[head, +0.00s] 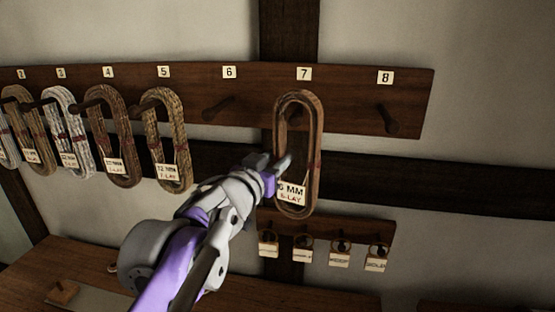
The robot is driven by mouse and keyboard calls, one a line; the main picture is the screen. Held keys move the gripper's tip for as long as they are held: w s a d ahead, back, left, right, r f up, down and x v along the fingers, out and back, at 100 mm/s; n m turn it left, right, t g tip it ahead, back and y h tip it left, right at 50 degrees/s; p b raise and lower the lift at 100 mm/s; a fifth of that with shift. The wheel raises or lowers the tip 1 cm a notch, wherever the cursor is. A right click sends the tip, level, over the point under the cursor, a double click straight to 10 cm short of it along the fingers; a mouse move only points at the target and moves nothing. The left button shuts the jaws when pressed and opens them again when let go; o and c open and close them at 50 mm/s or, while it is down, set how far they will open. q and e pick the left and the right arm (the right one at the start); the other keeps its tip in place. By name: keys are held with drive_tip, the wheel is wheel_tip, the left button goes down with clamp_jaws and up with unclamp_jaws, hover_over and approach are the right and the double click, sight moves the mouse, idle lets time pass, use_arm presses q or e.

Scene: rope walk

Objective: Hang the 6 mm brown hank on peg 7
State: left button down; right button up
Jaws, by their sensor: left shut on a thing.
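The 6 mm brown hank (316,150) is a long upright loop with a "6 MM" tag (291,192). It is in front of the pegboard, below the number 7 plate (304,74). My left gripper (280,165) is shut on the left side of the hank, above the tag. Dark peg 7 (295,115) shows through the upper part of the loop. I cannot tell whether the peg passes through the loop or is only behind it. My right gripper is not in view.
Pegs 6 (217,109) and 8 (388,121) are bare. Several tagged hanks hang to the left, the nearest on peg 5 (164,140). A smaller rack (320,229) with several tagged items is below the hank. A wooden bench (60,255) is at lower left.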

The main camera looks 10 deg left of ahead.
use_arm(q)
drive_tip(key=shift+w+f, duration=0.25)
drive_tip(key=shift+w, duration=0.7)
drive_tip(key=shift+w+f, duration=0.3)
drive_tip(key=shift+w, duration=0.7)
drive_tip(key=shift+w+f, duration=0.25)
drive_tip(key=shift+w, duration=0.7)
drive_tip(key=shift+c, duration=2.4)
unclamp_jaws()
